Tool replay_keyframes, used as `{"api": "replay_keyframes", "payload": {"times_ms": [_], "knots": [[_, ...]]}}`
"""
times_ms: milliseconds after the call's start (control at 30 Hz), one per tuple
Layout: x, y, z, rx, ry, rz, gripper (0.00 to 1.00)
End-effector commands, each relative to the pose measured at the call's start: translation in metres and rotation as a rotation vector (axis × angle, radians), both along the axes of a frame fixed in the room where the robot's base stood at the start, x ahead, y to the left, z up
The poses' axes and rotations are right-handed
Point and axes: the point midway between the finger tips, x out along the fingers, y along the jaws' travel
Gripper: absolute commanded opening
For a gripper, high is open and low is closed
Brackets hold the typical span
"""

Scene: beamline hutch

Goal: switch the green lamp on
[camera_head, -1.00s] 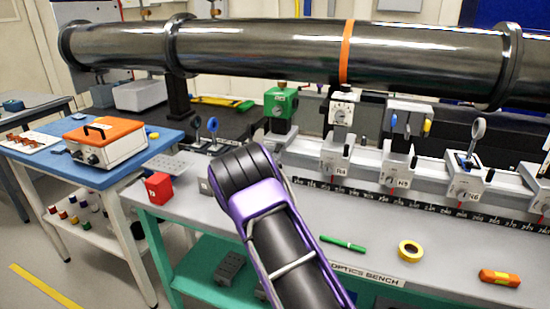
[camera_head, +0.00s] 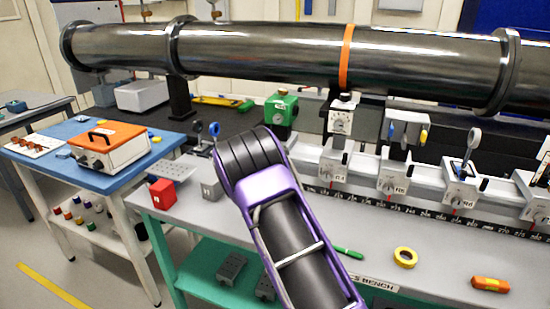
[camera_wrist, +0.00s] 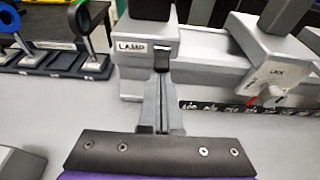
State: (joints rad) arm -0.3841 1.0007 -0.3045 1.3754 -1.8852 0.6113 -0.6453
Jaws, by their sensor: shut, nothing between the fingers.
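The green lamp (camera_head: 281,108) stands on the bench beyond my arm, below the long dark pipe; its lower part is hidden by my arm in the head view. In the wrist view a grey block with a "LAMP" label (camera_wrist: 132,47) stands straight ahead, with a small black switch (camera_wrist: 161,58) on its front edge. My gripper (camera_wrist: 161,80) is shut and empty, its fingertips just in front of the switch. I cannot tell whether they touch it. The gripper is hidden behind my arm in the head view.
Right of the lamp, a rail carries several grey mounts (camera_head: 393,172). A red block (camera_head: 162,192) and a grey block (camera_head: 211,187) sit left of my arm. A yellow tape roll (camera_head: 405,257) lies on the front bench. Ring-shaped optics (camera_wrist: 85,22) stand left of the lamp block.

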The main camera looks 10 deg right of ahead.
Motion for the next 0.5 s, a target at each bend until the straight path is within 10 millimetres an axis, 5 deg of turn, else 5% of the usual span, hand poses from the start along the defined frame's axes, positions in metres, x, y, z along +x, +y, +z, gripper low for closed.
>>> {"api": "replay_keyframes", "payload": {"times_ms": [500], "knots": [[-0.0007,0.0002,0.0099,0.025,0.042,-0.001,0.00]]}}
